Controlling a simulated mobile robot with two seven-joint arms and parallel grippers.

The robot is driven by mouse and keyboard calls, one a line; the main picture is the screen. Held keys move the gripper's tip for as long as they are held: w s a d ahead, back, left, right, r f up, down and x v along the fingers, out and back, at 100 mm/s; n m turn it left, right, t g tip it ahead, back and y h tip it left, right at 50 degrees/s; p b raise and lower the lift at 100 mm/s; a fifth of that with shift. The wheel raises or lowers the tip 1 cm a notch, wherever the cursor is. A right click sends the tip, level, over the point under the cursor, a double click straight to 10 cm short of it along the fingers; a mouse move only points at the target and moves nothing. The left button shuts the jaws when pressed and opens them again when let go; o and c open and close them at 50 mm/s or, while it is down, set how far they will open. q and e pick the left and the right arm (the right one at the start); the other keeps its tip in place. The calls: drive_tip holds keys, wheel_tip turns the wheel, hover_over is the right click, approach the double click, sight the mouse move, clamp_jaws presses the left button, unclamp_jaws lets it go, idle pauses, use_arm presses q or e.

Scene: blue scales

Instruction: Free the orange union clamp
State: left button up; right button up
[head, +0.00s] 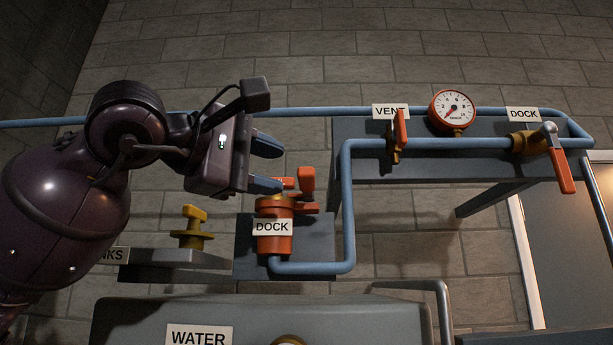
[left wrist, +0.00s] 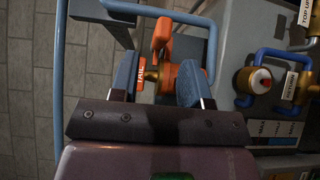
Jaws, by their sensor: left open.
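The orange union clamp (head: 275,222) sits on a grey bracket behind the white DOCK label, at the end of a blue pipe. Its orange lever (head: 307,183) stands up at its right side. In the left wrist view the clamp's orange body (left wrist: 184,76) and lever (left wrist: 162,36) show, with a small orange lettered tag (left wrist: 140,75) beside them. My left gripper (head: 270,166) is open, with its blue fingers pointing right, just above the clamp in the head view. In the left wrist view its two fingers (left wrist: 158,78) stand either side of the clamp's near part; contact cannot be told. My right gripper is out of view.
The blue pipe (head: 346,210) rises right of the clamp to a shelf with a VENT valve (head: 397,138), a gauge (head: 452,110) and an orange-handled DOCK valve (head: 560,165). A yellow knob (head: 193,226) stands left. A grey WATER tank (head: 300,312) is below.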

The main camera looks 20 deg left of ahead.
sight(307, 181)
use_arm(q)
drive_tip(key=p+x, duration=0.1)
drive_tip(key=x, duration=0.6)
drive_tip(key=shift+w, duration=0.1)
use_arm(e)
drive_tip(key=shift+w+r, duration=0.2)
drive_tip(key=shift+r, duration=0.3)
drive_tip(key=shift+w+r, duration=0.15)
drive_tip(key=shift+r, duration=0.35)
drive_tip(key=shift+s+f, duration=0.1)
use_arm(q)
drive_tip(key=shift+c, duration=0.7)
drive_tip(key=c, duration=0.5)
drive_tip(key=shift+f, duration=0.1)
clamp_jaws()
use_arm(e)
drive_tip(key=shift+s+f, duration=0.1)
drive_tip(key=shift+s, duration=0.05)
